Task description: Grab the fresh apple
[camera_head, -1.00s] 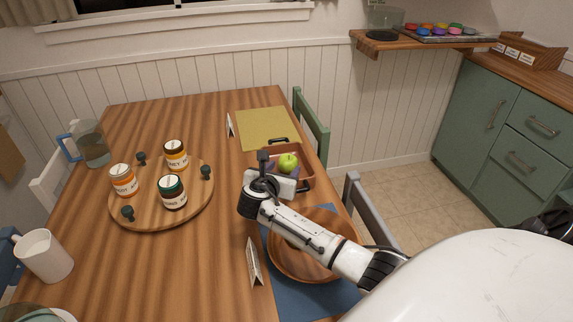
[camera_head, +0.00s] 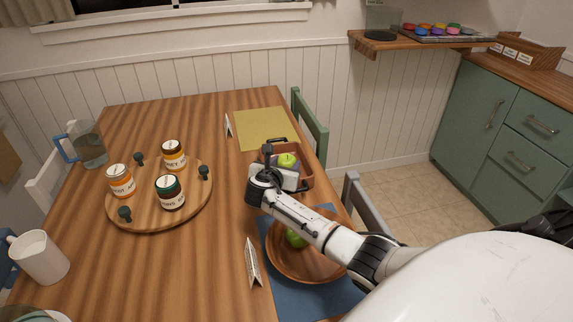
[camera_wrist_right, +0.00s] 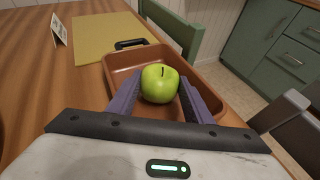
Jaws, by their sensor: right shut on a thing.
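A green apple (camera_head: 287,160) with a dark stem is at the brown rectangular tray (camera_head: 305,179) on the right side of the table. My right gripper (camera_wrist_right: 160,98) has its purple fingers on both sides of this apple (camera_wrist_right: 160,82) and is shut on it. I cannot tell whether the apple touches the tray floor (camera_wrist_right: 125,62). A second green apple (camera_head: 296,238) lies in the round wooden bowl (camera_head: 318,272), partly hidden by my right arm. No label shows which apple is fresh. My left gripper is not in view.
The bowl stands on a blue mat (camera_head: 343,296). Small folded cards (camera_head: 252,262) stand nearby. A yellow mat (camera_head: 261,128) lies behind the tray. Jars stand on a round wooden board (camera_head: 145,215) at left. A green chair (camera_head: 309,125) is right of the table.

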